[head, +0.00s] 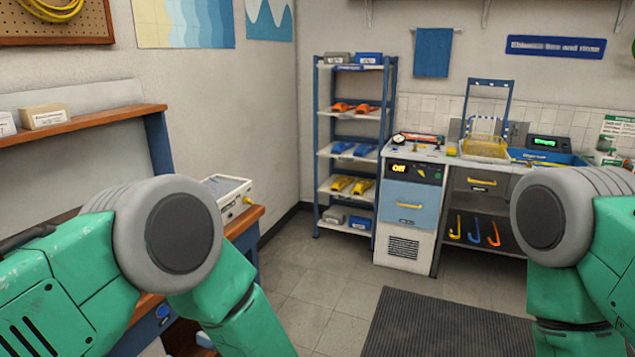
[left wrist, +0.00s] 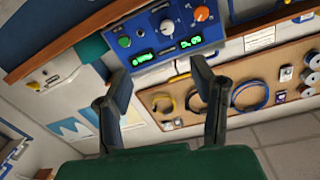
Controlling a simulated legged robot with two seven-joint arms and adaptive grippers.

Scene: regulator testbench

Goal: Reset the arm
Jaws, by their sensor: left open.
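In the head view my green left arm (head: 175,235) comes in from the left and bends down out of the picture, so its gripper is hidden there. My green right arm (head: 570,230) shows at the right edge, and its gripper is also out of the picture. In the left wrist view my left gripper (left wrist: 160,80) is open, with two dark fingers spread and nothing between them. Beyond its fingertips is a blue control panel (left wrist: 150,25) with an orange knob, a green button and two green displays. The wrist view is tilted.
A shelf rack (head: 350,150) with coloured parts stands by the back wall. Next to it is a counter with a blue drawer (head: 408,200) and a wire basket (head: 485,147). A dark mat (head: 450,325) lies on the floor. A pegboard (left wrist: 240,95) with coiled cables shows in the wrist view.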

